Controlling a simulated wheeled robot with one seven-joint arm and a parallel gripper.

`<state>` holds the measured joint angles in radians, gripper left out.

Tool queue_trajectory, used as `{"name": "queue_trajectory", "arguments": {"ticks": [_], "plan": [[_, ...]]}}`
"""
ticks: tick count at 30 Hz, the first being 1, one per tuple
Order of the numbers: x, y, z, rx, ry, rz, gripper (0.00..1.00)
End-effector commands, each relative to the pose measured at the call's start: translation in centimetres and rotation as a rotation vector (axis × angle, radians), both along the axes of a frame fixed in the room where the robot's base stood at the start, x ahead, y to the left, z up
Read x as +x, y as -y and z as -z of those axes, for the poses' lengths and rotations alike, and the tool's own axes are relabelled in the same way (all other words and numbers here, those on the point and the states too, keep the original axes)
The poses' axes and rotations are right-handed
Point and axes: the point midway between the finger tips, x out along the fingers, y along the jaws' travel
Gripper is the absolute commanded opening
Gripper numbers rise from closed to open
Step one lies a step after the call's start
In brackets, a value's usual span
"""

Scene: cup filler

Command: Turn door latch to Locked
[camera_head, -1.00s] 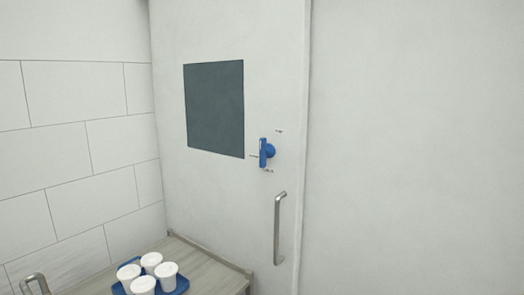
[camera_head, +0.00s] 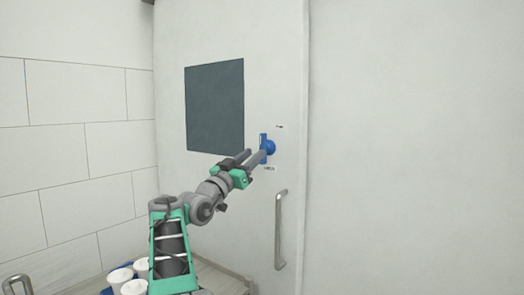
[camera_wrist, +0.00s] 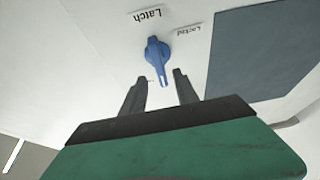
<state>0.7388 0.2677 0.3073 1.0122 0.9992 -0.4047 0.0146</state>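The blue door latch (camera_head: 270,147) is on the pale door, with its lever standing about upright in the head view. In the wrist view the latch (camera_wrist: 157,52) shows upside down, its lever pointing toward my gripper. My gripper (camera_head: 257,157) is at the latch. In the wrist view my gripper (camera_wrist: 160,76) is open, with the two dark fingers apart and the lever's tip between them; I cannot tell whether they touch it. A "Locked" label (camera_wrist: 187,31) and a "Latch" label (camera_wrist: 148,14) are printed beside the latch. My arm hides part of the door below it.
A metal door handle (camera_head: 280,230) is below and right of the latch. A dark window panel (camera_head: 214,106) is to its left. White cups (camera_head: 120,276) stand at the lower left, partly hidden by my arm. The wall at right is bare.

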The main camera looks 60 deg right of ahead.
Motion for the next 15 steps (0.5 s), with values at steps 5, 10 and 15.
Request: {"name": "queue_trajectory", "arguments": {"ticks": [5, 10, 15], "plan": [[-0.7, 3.3, -1.9, 0.002, -0.001, 0.003, 0.36], [-0.8, 5.3, -2.5, 0.003, 0.001, -0.001, 0.36], [-0.8, 5.5, -2.5, 0.003, 0.001, -0.004, 0.36]]}}
